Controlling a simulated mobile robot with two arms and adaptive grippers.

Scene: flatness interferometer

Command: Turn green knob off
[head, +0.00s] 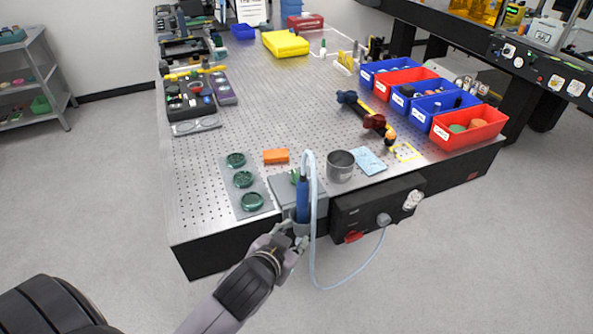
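My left gripper (296,242) is at the table's front edge, just below a blue handle (303,200) that stands upright in a grey holder. The fingers are small and partly overlap the holder, so I cannot tell whether they are open or touch it. A small green piece (294,176) shows just behind the top of the blue handle; I cannot tell whether it is a knob. A black control box (350,209) is fixed to the table front right of the gripper, with a red knob (354,237) low on its face. My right gripper is out of view.
A pale hose (313,240) loops from the blue handle down to the box. Three green round pieces (243,180) lie on a grey plate at left. A metal cup (340,166), blue cloth (369,161) and orange block (276,156) stand near. Bins (468,127) line the right edge.

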